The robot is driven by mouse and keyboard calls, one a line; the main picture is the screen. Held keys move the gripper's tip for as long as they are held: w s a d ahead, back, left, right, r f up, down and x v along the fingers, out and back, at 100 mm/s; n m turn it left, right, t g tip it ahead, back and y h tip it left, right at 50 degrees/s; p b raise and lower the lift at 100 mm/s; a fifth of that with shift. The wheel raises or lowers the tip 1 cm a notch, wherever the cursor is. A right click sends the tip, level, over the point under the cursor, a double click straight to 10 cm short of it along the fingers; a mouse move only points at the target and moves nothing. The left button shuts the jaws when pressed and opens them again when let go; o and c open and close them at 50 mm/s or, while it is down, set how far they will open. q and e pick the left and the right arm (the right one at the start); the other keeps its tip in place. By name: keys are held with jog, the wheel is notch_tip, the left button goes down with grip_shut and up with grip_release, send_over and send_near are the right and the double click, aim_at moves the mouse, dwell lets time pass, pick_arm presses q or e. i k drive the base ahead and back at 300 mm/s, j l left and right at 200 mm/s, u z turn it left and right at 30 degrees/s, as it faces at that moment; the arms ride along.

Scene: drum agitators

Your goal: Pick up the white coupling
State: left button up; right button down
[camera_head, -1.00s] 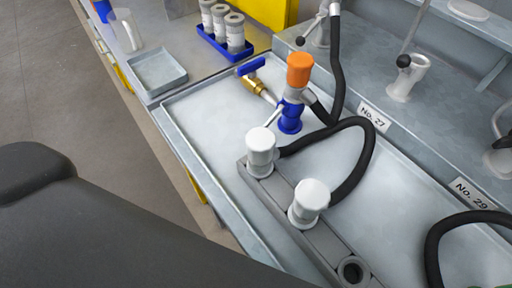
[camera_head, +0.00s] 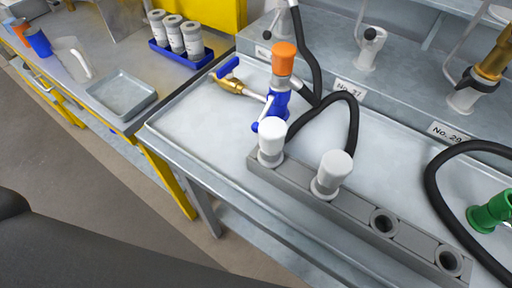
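Two white capped pieces stand upright in a grey rack (camera_head: 350,205) on the metal tray bench. The left white coupling (camera_head: 271,143) sits at the rack's left end, and a black hose passes close behind it. The second white coupling (camera_head: 332,175) stands to its right. I cannot tell which of the two the task means. The rack's two round holes further right are empty. Neither of my grippers shows in the head view. A dark part of my own body fills the lower left corner.
A blue valve piece with an orange cap (camera_head: 283,60) and a brass valve (camera_head: 232,86) lie behind the rack. A green fitting (camera_head: 491,212) is at right. A blue tray of grey bottles (camera_head: 181,52) and an empty grey tray (camera_head: 120,97) stand left.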

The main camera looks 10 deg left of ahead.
aim_at(273, 130)
jog(key=k+j+z, duration=0.25)
jog(key=j, duration=0.2)
jog(key=k+j+z, duration=0.25)
jog(key=j, duration=0.15)
jog(key=k+j+z, duration=0.25)
jog(key=j, duration=0.15)
